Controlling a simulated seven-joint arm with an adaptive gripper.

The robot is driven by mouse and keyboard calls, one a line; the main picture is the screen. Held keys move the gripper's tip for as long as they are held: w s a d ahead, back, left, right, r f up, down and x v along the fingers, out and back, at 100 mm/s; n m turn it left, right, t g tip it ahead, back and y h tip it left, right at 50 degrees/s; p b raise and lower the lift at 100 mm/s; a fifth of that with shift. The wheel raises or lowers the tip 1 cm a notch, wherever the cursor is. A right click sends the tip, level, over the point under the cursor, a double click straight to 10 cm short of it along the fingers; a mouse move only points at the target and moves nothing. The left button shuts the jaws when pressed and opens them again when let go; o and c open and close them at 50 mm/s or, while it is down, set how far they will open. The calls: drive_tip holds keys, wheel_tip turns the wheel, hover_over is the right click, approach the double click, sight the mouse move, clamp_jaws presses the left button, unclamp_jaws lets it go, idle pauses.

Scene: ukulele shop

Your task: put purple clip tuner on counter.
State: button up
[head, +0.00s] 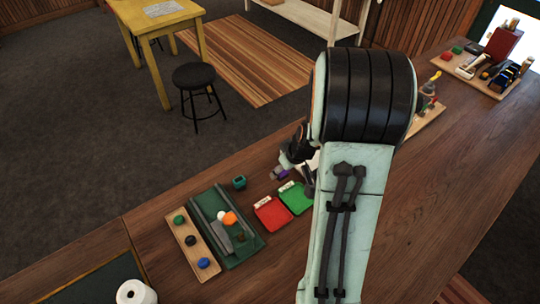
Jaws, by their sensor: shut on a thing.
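My gripper (296,176) is low over the wooden counter (160,235), near its far edge, partly hidden behind my own arm. A small purple thing (281,174), which looks like the purple clip tuner, shows at the gripper's fingers. The gripper is shut on it. Whether the tuner touches the counter is too small to tell. A red tray (272,216) and a green tray (297,200), each with a pale label, lie just in front of the gripper.
A teal cup-like thing (239,183) stands left of the gripper. A dark green tray (250,249) holds several small things; a wooden strip (197,258) bears coloured pieces. A white roll (134,292) is at front left. A tool board (467,75) lies at far right.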

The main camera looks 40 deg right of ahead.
drive_tip(key=shift+s+a+r, duration=0.2)
drive_tip(key=shift+s+a, duration=0.15)
drive_tip(key=shift+s, duration=0.1)
drive_tip(key=w+a+n+g+y, duration=0.1)
drive_tip(key=w+a+n, duration=0.25)
drive_tip(key=a, duration=0.75)
drive_tip(key=w+a+n+y, duration=0.2)
drive_tip(key=a+n, duration=0.2)
drive_tip(key=a, duration=0.6)
drive_tip(key=s+a+n+g+y, duration=0.1)
drive_tip(key=s+a+n, duration=0.15)
drive_tip(key=a, duration=0.55)
drive_tip(key=s+a+n+g, duration=0.1)
drive_tip(key=s+a+n, duration=0.15)
drive_tip(key=a, duration=0.65)
drive_tip(key=n, duration=0.1)
hover_over(106, 262)
drive_tip(key=s+d, duration=0.1)
drive_tip(key=d, duration=0.1)
drive_tip(key=f, duration=0.8)
drive_tip(key=shift+s+a+f, duration=0.1)
drive_tip(key=shift+a+f, duration=0.15)
drive_tip(key=shift+f, duration=0.15)
drive_tip(key=shift+w+a+f, duration=0.1)
drive_tip(key=shift+w+f, duration=0.1)
drive_tip(key=shift+f, duration=0.05)
drive_tip(key=shift+w+a+f, duration=0.1)
drive_tip(key=shift+w+f, duration=0.05)
drive_tip(key=shift+f, duration=1.55)
drive_tip(key=shift+f, duration=0.2)
